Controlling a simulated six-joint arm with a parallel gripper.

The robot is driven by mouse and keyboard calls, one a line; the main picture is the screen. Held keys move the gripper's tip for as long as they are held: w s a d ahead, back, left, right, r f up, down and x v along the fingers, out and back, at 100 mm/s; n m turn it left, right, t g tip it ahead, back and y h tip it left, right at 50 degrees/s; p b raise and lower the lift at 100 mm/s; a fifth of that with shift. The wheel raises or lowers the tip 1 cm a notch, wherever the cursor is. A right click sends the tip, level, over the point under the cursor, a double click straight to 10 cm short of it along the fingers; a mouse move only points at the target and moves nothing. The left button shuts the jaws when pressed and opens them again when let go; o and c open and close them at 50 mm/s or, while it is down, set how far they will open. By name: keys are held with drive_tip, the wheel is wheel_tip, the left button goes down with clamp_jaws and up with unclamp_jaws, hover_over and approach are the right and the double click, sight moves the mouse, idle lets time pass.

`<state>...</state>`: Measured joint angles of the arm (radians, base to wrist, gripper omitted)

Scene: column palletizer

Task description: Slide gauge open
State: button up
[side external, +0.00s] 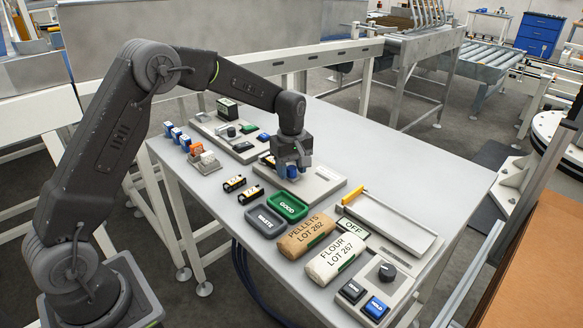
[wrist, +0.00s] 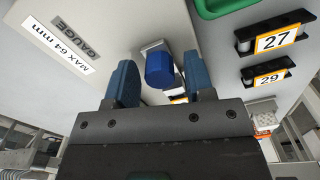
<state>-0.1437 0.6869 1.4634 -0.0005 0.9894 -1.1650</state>
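The gauge is a light flat plate (side external: 318,186) on the table, and its label "GAUGE MAX 64 mm" (wrist: 62,44) shows in the wrist view. A blue knob (wrist: 160,70) sits on a pale metal block on the gauge. My gripper (side external: 291,166) is over the gauge, pointing down at the blue knob. In the wrist view my gripper (wrist: 162,88) is open, with one blue finger on each side of the knob and a visible gap at both sides. The gripper hides much of the gauge's slide in the side view.
A green GOOD tray (side external: 301,216), a grey WASTE tray (side external: 252,214), a PELLETS bag (side external: 306,234) and a FLOUR bag (side external: 336,259) lie in front of the gauge. Tags 27 (wrist: 275,41) and 29 (wrist: 270,78) are nearby. The table's back right is clear.

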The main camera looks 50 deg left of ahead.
sight(300, 183)
clamp_jaws()
drive_tip(key=shift+d, duration=1.7)
drive_tip(key=shift+o, duration=0.7)
unclamp_jaws()
wheel_tip(300, 183, up, 14)
